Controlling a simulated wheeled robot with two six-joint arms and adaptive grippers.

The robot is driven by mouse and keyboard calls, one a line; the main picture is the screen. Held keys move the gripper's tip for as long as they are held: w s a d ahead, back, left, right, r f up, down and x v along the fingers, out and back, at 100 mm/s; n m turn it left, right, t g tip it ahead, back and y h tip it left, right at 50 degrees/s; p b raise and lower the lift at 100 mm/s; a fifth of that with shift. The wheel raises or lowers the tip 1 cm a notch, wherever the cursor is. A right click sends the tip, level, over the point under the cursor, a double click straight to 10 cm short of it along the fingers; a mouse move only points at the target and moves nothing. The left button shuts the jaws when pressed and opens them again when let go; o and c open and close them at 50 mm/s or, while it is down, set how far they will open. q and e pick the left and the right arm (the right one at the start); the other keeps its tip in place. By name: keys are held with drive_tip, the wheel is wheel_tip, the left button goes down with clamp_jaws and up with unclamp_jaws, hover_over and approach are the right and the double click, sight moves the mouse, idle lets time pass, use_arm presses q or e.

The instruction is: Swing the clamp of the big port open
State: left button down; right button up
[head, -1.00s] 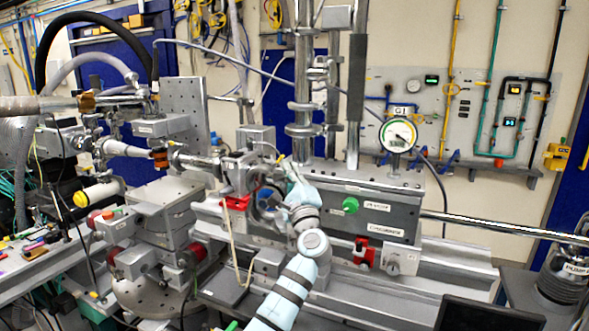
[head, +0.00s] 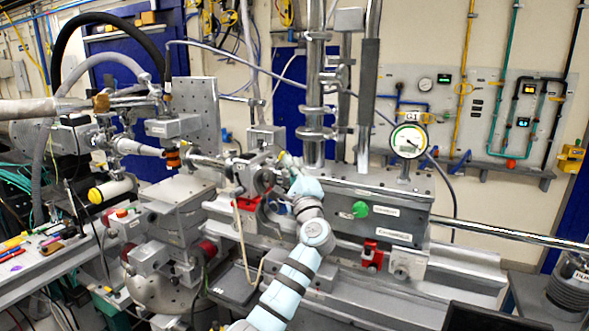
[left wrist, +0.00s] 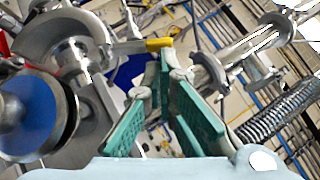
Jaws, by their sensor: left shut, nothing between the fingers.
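My left gripper (head: 287,166) is shut and empty, just above and right of the big port's round metalwork in the head view. In the left wrist view its green-padded fingers (left wrist: 168,95) point upward, with nothing between them. A curved grey clamp part (head: 266,213) shows below and left of the gripper in the head view. A thick curved metal piece, seemingly the clamp (left wrist: 58,32), fills the upper left of the wrist view. A blue disc in a grey rim, likely the port (left wrist: 27,115), lies below it. The fingers look apart from both. My right gripper is out of view.
A red bracket (head: 276,207) sits close to the clamp. A ribbed hose (left wrist: 275,112) crosses right in the wrist view.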

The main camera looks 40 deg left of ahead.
use_arm(q)
drive_tip(key=w+d+b+v, duration=0.1)
drive_tip(key=w+b+v, duration=0.1)
drive_tip(key=v, duration=1)
drive_tip(key=shift+d+f+b, duration=0.2)
drive_tip(key=shift+d+b, duration=0.3)
drive_tip(key=shift+d, duration=0.1)
drive_tip(key=shift+w, duration=0.15)
